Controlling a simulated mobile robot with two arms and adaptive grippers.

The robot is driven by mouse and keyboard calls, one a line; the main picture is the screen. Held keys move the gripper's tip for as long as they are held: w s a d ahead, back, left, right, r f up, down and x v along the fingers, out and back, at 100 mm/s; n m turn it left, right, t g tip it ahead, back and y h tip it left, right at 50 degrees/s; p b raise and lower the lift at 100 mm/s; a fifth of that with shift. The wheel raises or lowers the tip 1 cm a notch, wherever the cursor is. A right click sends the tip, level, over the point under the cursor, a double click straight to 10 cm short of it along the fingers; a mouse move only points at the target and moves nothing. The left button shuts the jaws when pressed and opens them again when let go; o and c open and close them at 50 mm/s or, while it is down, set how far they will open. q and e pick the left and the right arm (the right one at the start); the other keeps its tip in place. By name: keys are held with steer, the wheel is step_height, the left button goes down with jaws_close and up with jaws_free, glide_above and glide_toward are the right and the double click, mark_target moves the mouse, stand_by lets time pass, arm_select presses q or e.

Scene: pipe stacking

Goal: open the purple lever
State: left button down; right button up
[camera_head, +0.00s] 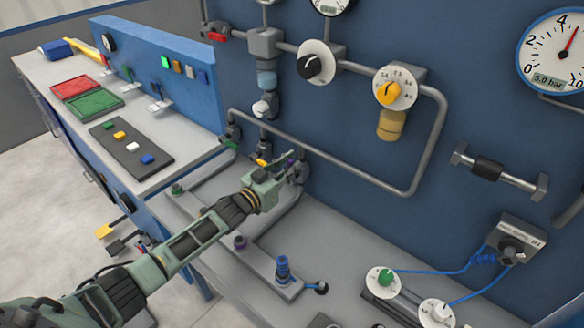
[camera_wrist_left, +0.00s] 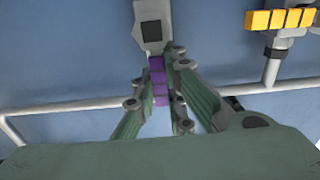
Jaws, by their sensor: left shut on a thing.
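The purple lever (camera_head: 290,156) sits on a grey valve on the pipework of the blue wall panel, low in the middle of the head view. My left gripper (camera_head: 280,170) is at it, with the arm reaching in from the lower left. In the left wrist view the purple lever (camera_wrist_left: 158,82) lies between the green fingers of my left gripper (camera_wrist_left: 160,98), which is shut on it. The fingers hide part of the lever. My right gripper is not in view.
A grey pipe (camera_head: 340,165) runs along the panel just above. A blue fitting (camera_head: 283,268) stands on the bench in front.

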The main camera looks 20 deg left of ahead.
arm_select(q)
steer(key=shift+f, duration=0.2)
steer(key=c, duration=1.8)
jaws_free()
steer(key=shift+r, duration=0.1)
steer(key=shift+c, duration=0.2)
steer(key=shift+o, duration=0.2)
steer(key=shift+s, duration=0.1)
steer(key=shift+s+a, duration=0.15)
steer(key=shift+s, duration=0.05)
steer(key=v, duration=1.1)
steer(key=shift+s, duration=0.25)
